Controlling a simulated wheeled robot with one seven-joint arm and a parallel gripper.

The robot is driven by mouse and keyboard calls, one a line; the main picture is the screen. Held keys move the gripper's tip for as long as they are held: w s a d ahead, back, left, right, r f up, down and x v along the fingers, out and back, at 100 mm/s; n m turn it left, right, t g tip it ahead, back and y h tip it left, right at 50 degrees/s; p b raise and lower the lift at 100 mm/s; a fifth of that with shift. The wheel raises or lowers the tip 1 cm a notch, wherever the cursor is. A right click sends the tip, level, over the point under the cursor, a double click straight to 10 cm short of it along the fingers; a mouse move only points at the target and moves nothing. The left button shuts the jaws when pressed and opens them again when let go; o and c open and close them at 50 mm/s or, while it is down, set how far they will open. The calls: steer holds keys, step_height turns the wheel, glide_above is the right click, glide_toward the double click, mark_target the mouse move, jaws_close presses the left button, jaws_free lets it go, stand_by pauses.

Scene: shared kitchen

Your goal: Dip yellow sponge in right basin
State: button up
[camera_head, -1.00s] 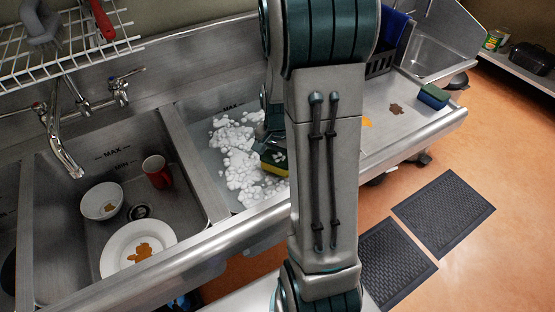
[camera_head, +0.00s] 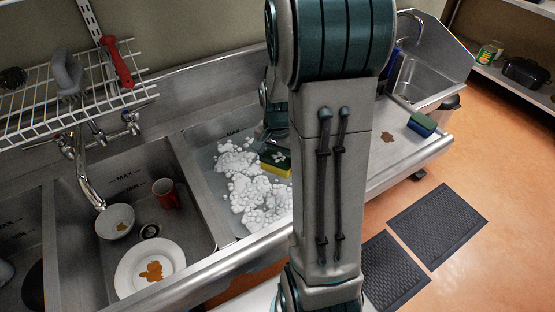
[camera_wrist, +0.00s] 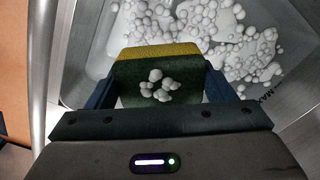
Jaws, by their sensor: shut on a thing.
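My gripper (camera_wrist: 160,88) is shut on the yellow sponge (camera_wrist: 158,52), which has a dark green scouring side with a clump of white foam on it. In the head view the sponge (camera_head: 277,171) shows beside my arm, over the foamy right basin (camera_head: 205,168). My arm hides part of this basin and most of my gripper (camera_head: 270,140). In the wrist view white foam (camera_wrist: 235,40) lies just beyond the sponge. I cannot tell whether the sponge touches the water.
The left basin (camera_head: 90,250) holds a white plate (camera_head: 135,278), a bowl (camera_head: 112,232) and a red cup (camera_head: 167,196). A faucet (camera_head: 88,180) and wire rack (camera_head: 40,110) stand behind. A blue-green sponge (camera_head: 422,124) lies on the right drainboard (camera_head: 400,160), near a brown stain.

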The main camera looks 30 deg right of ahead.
step_height(320, 180, up, 4)
steer(key=shift+f+p, duration=0.1)
steer(key=shift+p, duration=1.1)
steer(key=shift+s+r, duration=0.15)
steer(key=shift+r, duration=0.1)
steer(key=shift+s+d+r+p, duration=0.15)
steer(key=shift+s+r, duration=0.1)
steer(key=shift+s, duration=0.55)
steer(key=shift+s+a+r+p, duration=0.1)
steer(key=shift+s+r+p, duration=0.1)
steer(key=shift+s, duration=0.6)
steer(key=shift+s+d+r+p, duration=0.1)
steer(key=shift+s+r, duration=0.15)
steer(key=shift+s, duration=0.55)
